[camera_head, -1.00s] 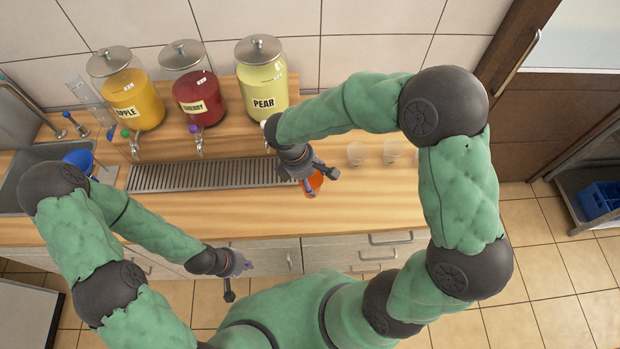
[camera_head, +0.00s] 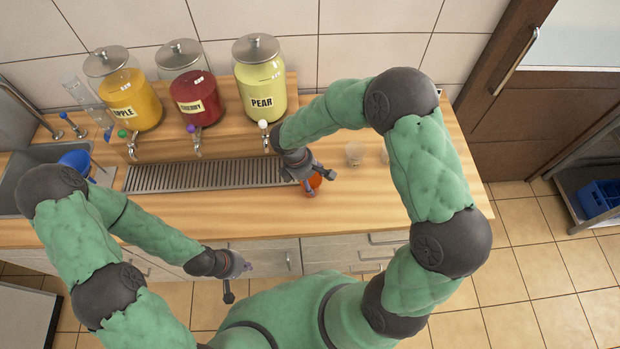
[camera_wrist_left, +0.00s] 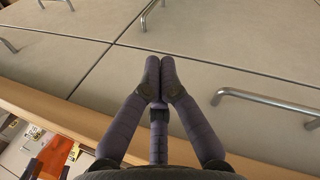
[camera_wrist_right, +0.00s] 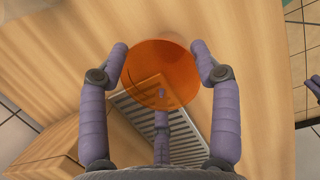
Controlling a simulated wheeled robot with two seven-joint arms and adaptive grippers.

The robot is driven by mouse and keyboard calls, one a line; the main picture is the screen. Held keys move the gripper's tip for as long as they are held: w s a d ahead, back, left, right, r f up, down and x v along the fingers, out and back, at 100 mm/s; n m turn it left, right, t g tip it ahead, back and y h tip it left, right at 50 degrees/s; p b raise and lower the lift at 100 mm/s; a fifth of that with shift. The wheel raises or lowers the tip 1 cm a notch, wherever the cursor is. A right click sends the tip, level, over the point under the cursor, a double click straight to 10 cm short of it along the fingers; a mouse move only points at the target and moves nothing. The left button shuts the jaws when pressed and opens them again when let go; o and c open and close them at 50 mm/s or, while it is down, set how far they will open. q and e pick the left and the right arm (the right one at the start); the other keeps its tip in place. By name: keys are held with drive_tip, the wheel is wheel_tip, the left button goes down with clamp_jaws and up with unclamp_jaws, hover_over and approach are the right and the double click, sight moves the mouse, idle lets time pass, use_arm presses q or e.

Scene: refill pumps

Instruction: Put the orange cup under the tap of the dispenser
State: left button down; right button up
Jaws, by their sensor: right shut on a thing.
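The orange cup (camera_head: 314,182) is at the right end of the drip tray, near the front of the counter. My right gripper (camera_head: 312,178) is shut on it; in the right wrist view a finger stands on each side of the cup (camera_wrist_right: 160,72). I cannot tell whether it touches the counter. The dispenser has three jars: yellow apple (camera_head: 134,100), red cherry (camera_head: 197,98) and pale pear (camera_head: 262,88). Their taps have a green knob (camera_head: 122,133), a purple knob (camera_head: 191,128) and a white knob (camera_head: 263,124). My left gripper (camera_wrist_left: 158,80) is empty, fingertips together, before the drawers.
The metal drip tray (camera_head: 190,177) runs below the taps, left of the cup. Clear glasses (camera_head: 354,153) stand to the right of it on the counter. A blue cup (camera_head: 76,160) is by the sink (camera_head: 25,170) at left. The front counter strip (camera_head: 200,215) is clear.

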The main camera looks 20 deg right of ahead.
drive_tip(key=shift+f, duration=0.2)
drive_tip(key=o, duration=0.8)
drive_tip(key=shift+r, duration=0.2)
